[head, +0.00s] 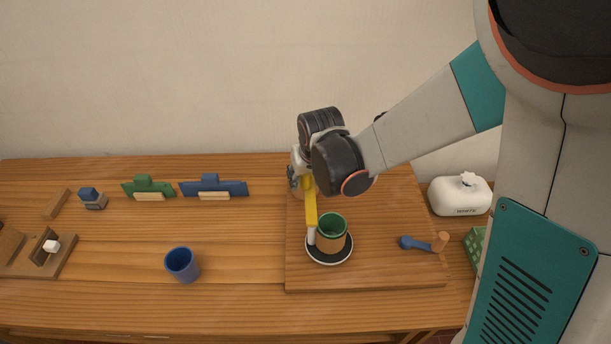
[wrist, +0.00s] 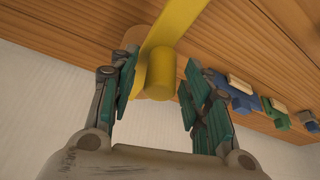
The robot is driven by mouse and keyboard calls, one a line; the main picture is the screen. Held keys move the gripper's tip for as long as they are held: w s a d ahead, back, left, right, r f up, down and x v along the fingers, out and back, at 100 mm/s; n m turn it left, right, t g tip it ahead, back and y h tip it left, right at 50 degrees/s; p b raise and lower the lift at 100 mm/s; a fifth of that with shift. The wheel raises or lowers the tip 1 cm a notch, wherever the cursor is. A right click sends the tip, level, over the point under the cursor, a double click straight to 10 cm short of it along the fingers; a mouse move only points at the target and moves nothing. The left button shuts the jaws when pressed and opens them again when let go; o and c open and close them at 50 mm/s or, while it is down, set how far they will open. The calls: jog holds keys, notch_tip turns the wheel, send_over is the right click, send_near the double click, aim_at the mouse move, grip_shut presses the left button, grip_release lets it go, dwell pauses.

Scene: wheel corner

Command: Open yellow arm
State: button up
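The yellow arm (head: 311,207) is a flat bar over the wooden board, running from beneath my gripper (head: 298,178) toward the front. Its near end is by a white post beside a green-and-brown cup (head: 331,232). In the wrist view the yellow bar (wrist: 175,25) runs toward the top, and a yellow cylinder (wrist: 160,78) stands out at its end. My gripper also shows there (wrist: 160,70), with its two green-padded fingers open on either side of the cylinder. A gap shows on the right side; contact on the left is unclear.
The cup stands on a dark round plate with a white rim (head: 330,259). The raised wooden board (head: 385,275) also holds a blue-and-wood tool (head: 423,243). A blue cup (head: 182,264) and green (head: 148,186) and blue (head: 213,186) pieces are left. A white dispenser (head: 460,196) is right.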

grip_shut()
jog(key=shift+a, duration=0.15)
jog(key=shift+w+a+m+h+b, duration=0.25)
jog(key=shift+a+m+h, duration=0.15)
jog(key=shift+a+m, duration=0.45)
jog(key=shift+w+a+m+h+b, duration=0.15)
jog(key=shift+w+a+m+h, duration=0.2)
jog(key=shift+a+m, duration=0.55)
jog(key=shift+w+a+m+h+b, duration=0.2)
jog(key=shift+a+m+h, duration=0.3)
jog(key=shift+m, duration=0.65)
jog(key=shift+o, duration=0.5)
grip_release()
